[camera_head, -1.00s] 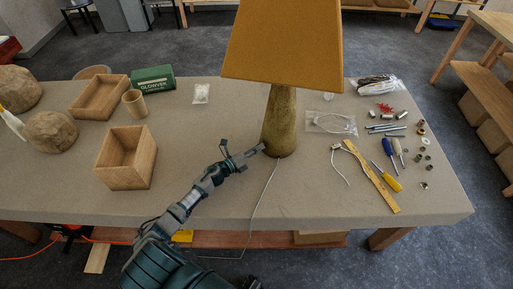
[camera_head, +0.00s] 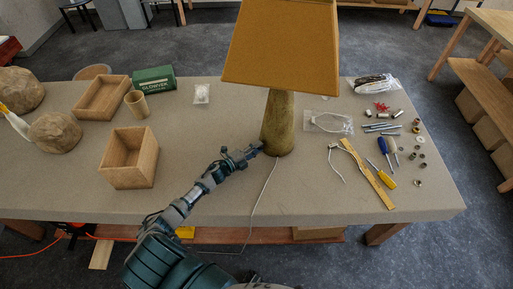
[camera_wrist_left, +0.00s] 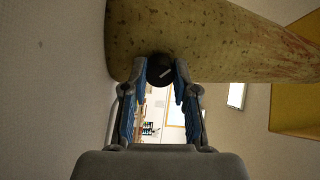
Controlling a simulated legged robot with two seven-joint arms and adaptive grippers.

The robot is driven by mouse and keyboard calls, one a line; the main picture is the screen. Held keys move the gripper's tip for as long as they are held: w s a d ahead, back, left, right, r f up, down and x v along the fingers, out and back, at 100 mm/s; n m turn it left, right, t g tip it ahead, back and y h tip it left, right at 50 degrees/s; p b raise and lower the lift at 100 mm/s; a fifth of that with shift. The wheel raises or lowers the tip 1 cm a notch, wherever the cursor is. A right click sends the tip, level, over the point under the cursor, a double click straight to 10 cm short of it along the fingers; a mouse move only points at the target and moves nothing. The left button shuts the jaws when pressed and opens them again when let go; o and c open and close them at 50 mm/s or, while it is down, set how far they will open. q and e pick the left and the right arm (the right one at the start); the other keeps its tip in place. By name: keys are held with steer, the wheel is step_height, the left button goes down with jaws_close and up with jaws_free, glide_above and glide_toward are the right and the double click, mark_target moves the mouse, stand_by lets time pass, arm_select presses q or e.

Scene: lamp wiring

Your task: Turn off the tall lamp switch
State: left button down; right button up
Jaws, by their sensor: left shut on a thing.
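The tall lamp has a mottled yellow-brown tapered base (camera_head: 279,122) and a wide orange-tan shade (camera_head: 282,45). It stands upright at the middle of the table. In the left wrist view the base (camera_wrist_left: 215,42) lies across the top of the picture. My left gripper (camera_head: 256,149) reaches in from the left, low beside the base. In the left wrist view its blue-padded fingers (camera_wrist_left: 162,80) close around the knob. My right gripper is not in view.
A thin cord (camera_head: 262,195) runs from the lamp base over the table's front edge. A wooden ruler (camera_head: 368,173), screwdrivers (camera_head: 388,183) and small hardware lie to the right. An open wooden box (camera_head: 129,160) stands to the left. The table between box and lamp is mostly clear.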

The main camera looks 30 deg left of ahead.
arm_select(q)
steer(key=shift+a, duration=0.1)
stand_by(0.5)
steer(key=c, duration=1)
jaws_free()
steer(key=shift+c, duration=0.2)
steer(key=shift+o, duration=0.7)
steer(key=shift+w+f, duration=0.15)
steer(key=shift+a, duration=0.1)
steer(key=shift+s, duration=0.35)
steer(key=v, duration=1.1)
steer(key=shift+s+a, duration=0.1)
steer(key=shift+a, duration=0.15)
